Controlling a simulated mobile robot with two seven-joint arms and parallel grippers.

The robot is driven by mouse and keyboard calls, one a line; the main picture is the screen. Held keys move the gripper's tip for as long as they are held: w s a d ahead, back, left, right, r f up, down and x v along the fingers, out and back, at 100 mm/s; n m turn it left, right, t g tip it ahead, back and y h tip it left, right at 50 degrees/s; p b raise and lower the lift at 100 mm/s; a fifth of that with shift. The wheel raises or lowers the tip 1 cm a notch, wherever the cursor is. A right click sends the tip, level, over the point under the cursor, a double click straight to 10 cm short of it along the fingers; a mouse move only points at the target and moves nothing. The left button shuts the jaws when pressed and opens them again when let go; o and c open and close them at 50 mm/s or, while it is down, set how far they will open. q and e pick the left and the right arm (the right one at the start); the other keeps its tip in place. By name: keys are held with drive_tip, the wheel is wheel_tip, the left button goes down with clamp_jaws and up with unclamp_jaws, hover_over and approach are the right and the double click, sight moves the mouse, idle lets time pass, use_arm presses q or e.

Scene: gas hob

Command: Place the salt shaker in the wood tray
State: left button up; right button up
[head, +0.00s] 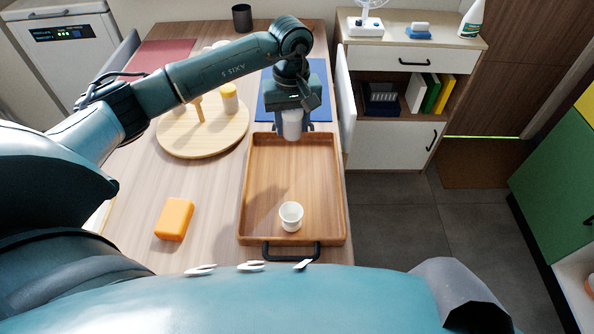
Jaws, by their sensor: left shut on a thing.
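My left gripper (293,127) points down over the far end of the wood tray (262,180). It is shut on the salt shaker (292,122), a pale whitish cylinder held upright between the fingers. The shaker's top is hidden by the gripper. I cannot tell whether its bottom touches the tray. The tray is rectangular and brown, with raised walls and a black handle at its near end. A small white cup (291,216) stands in its near part. My right gripper is out of view.
A round wooden board (180,148) left of the tray holds a yellow-capped jar (229,98) and a wooden piece. An orange block (174,219) lies nearer. A blue mat (262,98) lies beyond the tray. The tray's middle is clear.

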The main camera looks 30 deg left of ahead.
sight(293, 160)
use_arm(q)
wheel_tip(293, 160, down, 9)
drive_tip(key=shift+r, duration=0.1)
idle(0.3)
drive_tip(key=shift+f, duration=0.3)
drive_tip(key=o, duration=1)
drive_tip(key=shift+r, duration=0.1)
